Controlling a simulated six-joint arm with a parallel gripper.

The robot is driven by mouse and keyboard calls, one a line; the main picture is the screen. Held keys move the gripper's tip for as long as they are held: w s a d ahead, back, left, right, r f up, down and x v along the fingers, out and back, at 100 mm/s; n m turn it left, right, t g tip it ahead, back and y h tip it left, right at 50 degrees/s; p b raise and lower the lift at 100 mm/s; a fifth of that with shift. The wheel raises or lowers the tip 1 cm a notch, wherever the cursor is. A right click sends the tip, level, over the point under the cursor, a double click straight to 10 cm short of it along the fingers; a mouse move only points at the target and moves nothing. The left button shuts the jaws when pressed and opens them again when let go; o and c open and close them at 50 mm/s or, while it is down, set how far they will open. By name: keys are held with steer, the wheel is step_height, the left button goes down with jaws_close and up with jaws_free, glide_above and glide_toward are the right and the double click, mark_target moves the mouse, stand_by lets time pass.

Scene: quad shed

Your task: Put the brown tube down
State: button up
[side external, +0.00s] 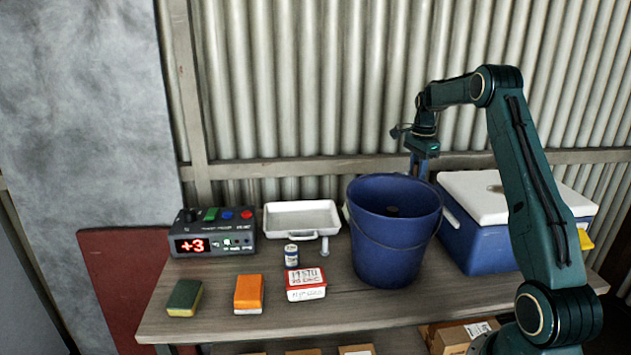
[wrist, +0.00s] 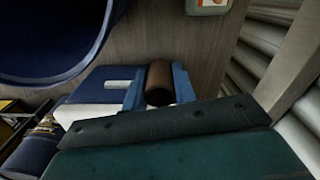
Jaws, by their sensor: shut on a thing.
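The brown tube (wrist: 159,84) is between the two blue fingers of my gripper (wrist: 158,90) in the wrist view, and the gripper is shut on it. In the side view my gripper (side external: 421,165) points down behind the blue bucket (side external: 390,238), between it and the cooler (side external: 487,225). The tube is hidden there, and so are the fingertips. I cannot tell whether the tube touches the table (side external: 235,320).
The bucket's rim (wrist: 60,80) and the cooler are close to my gripper. The corrugated wall (wrist: 275,50) rises behind.

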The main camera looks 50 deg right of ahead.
steer(key=shift+w+n, duration=0.3)
steer(key=shift+w, duration=0.1)
steer(key=w+a+r+n, duration=0.1)
steer(key=w+a+n, duration=0.1)
steer(key=w+n, duration=0.3)
steer(key=w+a+r+n, duration=0.2)
steer(key=w+n, duration=0.1)
steer(key=w, duration=0.4)
steer(key=w+a+f+n, duration=0.1)
steer(key=w+a+n, duration=0.5)
steer(key=a, duration=0.3)
steer(key=s+a+f+n, duration=0.2)
steer(key=s+a+f, duration=0.1)
steer(key=a, duration=0.5)
steer(key=s+a+f+n, duration=0.3)
steer(key=a+f, duration=0.1)
steer(key=a, duration=0.4)
steer(key=s+a+f+n, duration=0.2)
steer(key=s+a+f, duration=0.1)
steer(key=a, duration=0.5)
steer(key=shift+a+f+n, duration=0.35)
steer(key=shift+n, duration=0.05)
steer(key=s+a+f+n, duration=0.2)
steer(key=s+a, duration=0.2)
steer(key=s, duration=0.3)
steer(key=shift+s+a+f, duration=0.3)
steer(key=shift+a, duration=0.05)
